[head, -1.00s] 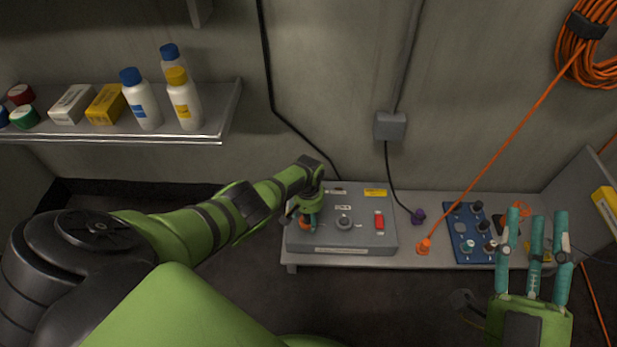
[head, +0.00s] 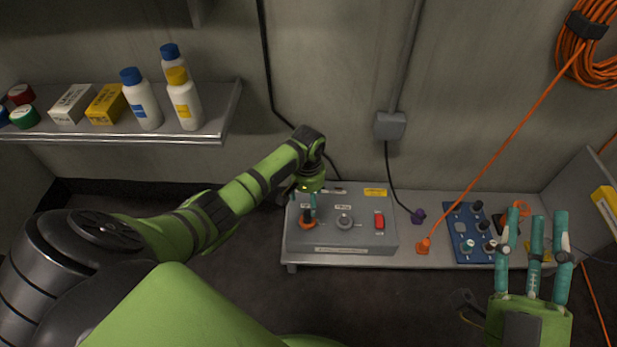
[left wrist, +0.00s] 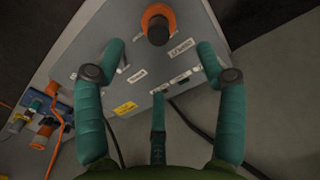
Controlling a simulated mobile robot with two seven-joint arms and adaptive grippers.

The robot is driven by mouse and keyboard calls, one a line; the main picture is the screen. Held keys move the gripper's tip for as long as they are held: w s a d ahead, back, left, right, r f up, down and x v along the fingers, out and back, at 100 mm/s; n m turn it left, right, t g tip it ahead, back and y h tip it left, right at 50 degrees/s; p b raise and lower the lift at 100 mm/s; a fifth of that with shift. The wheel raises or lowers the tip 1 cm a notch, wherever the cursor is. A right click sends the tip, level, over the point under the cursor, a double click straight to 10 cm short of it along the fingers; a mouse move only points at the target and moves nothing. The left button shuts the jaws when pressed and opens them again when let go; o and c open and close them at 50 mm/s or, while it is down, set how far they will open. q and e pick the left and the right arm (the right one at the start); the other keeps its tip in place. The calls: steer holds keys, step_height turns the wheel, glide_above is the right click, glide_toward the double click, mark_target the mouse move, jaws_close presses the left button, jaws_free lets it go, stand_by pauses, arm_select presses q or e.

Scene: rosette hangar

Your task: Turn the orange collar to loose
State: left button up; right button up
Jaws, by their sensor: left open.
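The orange collar (head: 307,223) sits at the left of the grey control box (head: 343,239), around a dark knob or plug. In the left wrist view the collar (left wrist: 158,13) is at the top middle, beyond the fingertips. My left gripper (head: 306,203) is just above the collar in the head view, apart from it. Its teal fingers (left wrist: 158,58) are spread wide with nothing between them. My right gripper (head: 536,215) is at the lower right, its fingers apart and pointing up, with nothing seen in them.
The box also carries a grey dial (head: 344,222) and a red switch (head: 379,221). A shelf (head: 210,131) with bottles hangs at the left.

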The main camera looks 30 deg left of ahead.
arm_select(q)
steer(key=shift+r, duration=1.3)
steer(key=shift+f, duration=0.1)
